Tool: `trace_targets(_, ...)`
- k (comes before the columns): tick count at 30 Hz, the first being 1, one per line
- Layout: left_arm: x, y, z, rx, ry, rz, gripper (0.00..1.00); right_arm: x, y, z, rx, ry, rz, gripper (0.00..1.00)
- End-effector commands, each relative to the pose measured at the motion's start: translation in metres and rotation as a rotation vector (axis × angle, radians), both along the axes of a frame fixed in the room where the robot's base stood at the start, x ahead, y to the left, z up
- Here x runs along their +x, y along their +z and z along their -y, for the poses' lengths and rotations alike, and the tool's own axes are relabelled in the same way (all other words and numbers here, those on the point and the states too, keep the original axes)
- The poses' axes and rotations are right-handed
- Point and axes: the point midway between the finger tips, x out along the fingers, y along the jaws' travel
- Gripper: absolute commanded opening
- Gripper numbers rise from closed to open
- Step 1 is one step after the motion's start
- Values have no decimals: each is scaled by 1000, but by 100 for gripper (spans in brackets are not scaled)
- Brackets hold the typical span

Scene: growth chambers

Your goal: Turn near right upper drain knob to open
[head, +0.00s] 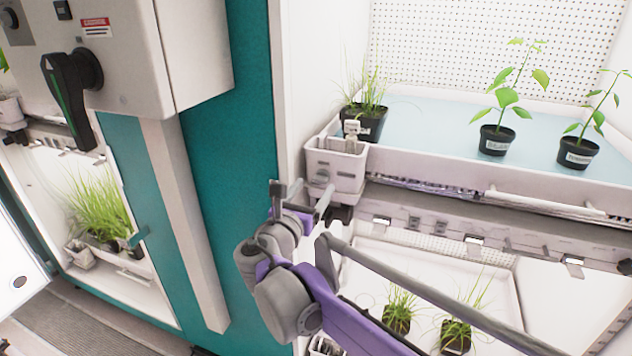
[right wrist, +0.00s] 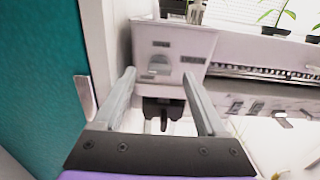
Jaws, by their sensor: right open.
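A pale drain box (head: 335,170) is fixed at the left end of the upper tray. It also shows in the right wrist view (right wrist: 190,45). Its front carries a grey rounded knob (right wrist: 158,66) with small dark labels around it. A dark fitting (right wrist: 163,108) hangs under the box, and it shows in the head view (head: 340,213). My right gripper (head: 306,188) is open and empty in front of the box. In the right wrist view its fingers (right wrist: 159,76) stand either side of the knob, apparently short of it. My left gripper is out of view.
The upper tray (head: 440,160) holds potted plants. A lower lit bay (head: 500,270) holds grassy pots. A teal wall panel (head: 225,150) and a control box with a black handle (head: 72,95) stand to the left. A metal latch (right wrist: 85,97) is left of my fingers.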

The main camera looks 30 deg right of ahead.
Motion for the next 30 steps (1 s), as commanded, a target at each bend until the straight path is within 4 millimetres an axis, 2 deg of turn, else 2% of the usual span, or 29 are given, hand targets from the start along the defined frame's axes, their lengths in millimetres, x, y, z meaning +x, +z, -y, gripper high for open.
trace_targets(3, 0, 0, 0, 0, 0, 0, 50, 12, 0, 16, 1, -3, 1, 74)
trace_targets(7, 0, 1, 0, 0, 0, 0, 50, 21, 0, 25, 1, -1, 1, 74)
trace_targets(18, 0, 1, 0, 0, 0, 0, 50, 25, 0, 29, 2, 0, 1, 74)
trace_targets(20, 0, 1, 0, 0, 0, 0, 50, 25, 0, 29, 2, 0, 1, 65)
trace_targets(30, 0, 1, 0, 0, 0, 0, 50, 25, 0, 29, 2, 0, 1, 4)
